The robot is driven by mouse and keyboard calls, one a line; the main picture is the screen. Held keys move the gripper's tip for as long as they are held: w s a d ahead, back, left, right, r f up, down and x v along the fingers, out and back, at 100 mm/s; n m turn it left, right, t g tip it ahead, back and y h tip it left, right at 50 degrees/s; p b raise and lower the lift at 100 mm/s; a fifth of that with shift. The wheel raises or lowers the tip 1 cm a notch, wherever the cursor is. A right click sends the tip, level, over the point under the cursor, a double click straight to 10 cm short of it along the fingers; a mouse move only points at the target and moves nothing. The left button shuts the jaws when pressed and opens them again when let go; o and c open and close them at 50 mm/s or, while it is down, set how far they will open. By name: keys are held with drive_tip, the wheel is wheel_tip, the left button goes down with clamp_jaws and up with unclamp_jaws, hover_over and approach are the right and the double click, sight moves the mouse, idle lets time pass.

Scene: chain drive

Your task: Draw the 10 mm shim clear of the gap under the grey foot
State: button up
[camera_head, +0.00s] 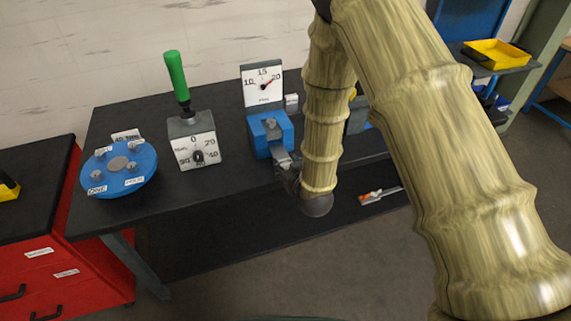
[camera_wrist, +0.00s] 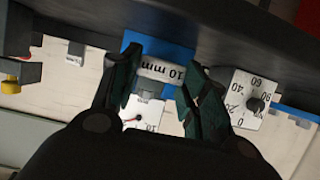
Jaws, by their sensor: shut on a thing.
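The 10 mm shim (camera_wrist: 161,71) is a grey piece with a white "10 mm" label, seen between my fingers in the wrist view. My gripper (camera_head: 289,178) is shut on it at the front of the blue gauge block (camera_head: 262,148). In the head view a grey length of the shim (camera_head: 281,157) shows between the block and my gripper. The grey foot (camera_head: 270,124) sits at the block, below the dial (camera_head: 263,86), whose red needle points near 20. My arm and fingers hide part of the contact, so I cannot tell how deep the shim sits.
On the dark bench (camera_head: 230,190), a numbered box with a green-handled lever (camera_head: 175,75) and a round blue plate (camera_head: 120,168) stand left of the gauge. A red drawer cabinet (camera_head: 70,260) is at far left. An orange-handled tool (camera_head: 372,196) lies lower right. The bench front is clear.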

drive_tip(key=shift+s+d, duration=0.25)
drive_tip(key=shift+s, duration=0.55)
drive_tip(key=shift+s+d, duration=0.25)
drive_tip(key=shift+s, duration=0.5)
drive_tip(key=shift+s+d, duration=0.25)
drive_tip(key=shift+s, duration=0.55)
